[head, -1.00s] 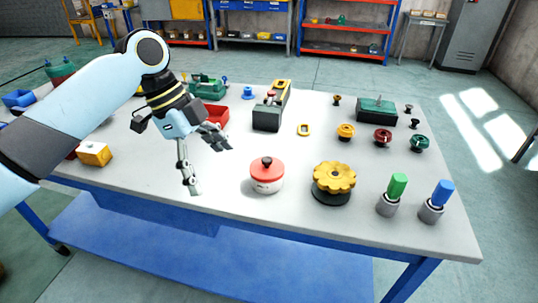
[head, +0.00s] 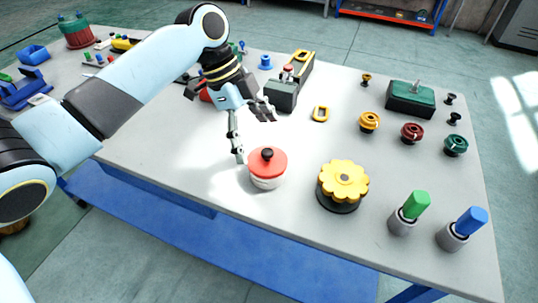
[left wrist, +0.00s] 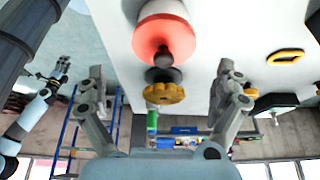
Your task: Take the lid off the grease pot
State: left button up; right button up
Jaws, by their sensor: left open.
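The grease pot (head: 266,182) is a small white pot near the front edge of the table. Its red lid (head: 274,163) with a dark knob (head: 267,154) sits on top. In the left wrist view the red lid (left wrist: 160,38) and its knob (left wrist: 163,57) show at top centre, between the two fingers. My left gripper (head: 255,137) is open and empty, just behind and left of the lid, one finger close to its left side; I cannot tell if it touches. My right gripper (left wrist: 62,67) appears small at the left of the left wrist view.
A yellow scalloped knob on a black base (head: 343,182) stands right of the pot. Green (head: 410,213) and blue (head: 463,229) handled tools stand at the front right. Bare table surrounds the pot's front.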

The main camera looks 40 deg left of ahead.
aim_at(266, 151)
pick_arm(q)
jog(key=shift+w+d+f, duration=0.1)
jog(key=shift+d+f, duration=0.1)
jog(key=shift+f, duration=0.15)
jog(key=shift+w+d+f, duration=0.1)
jog(key=shift+d+f, duration=0.05)
jog(key=shift+f, duration=0.15)
jog(key=p+x, duration=0.1)
jog(key=x, duration=0.2)
jog(key=shift+w+d+f, duration=0.15)
jog(key=shift+d+f, duration=0.1)
jog(key=shift+f, duration=0.4)
pick_arm(e)
jog(key=shift+w+d+r, duration=0.15)
jog(key=shift+w+r, duration=0.4)
pick_arm(q)
jog(key=shift+c, duration=0.4)
jog(key=c, duration=0.9)
jog(key=shift+c, duration=0.4)
pick_arm(e)
jog(key=shift+s, duration=0.25)
pick_arm(q)
jog(key=shift+r, duration=0.15)
pick_arm(e)
jog(key=shift+a, duration=0.2)
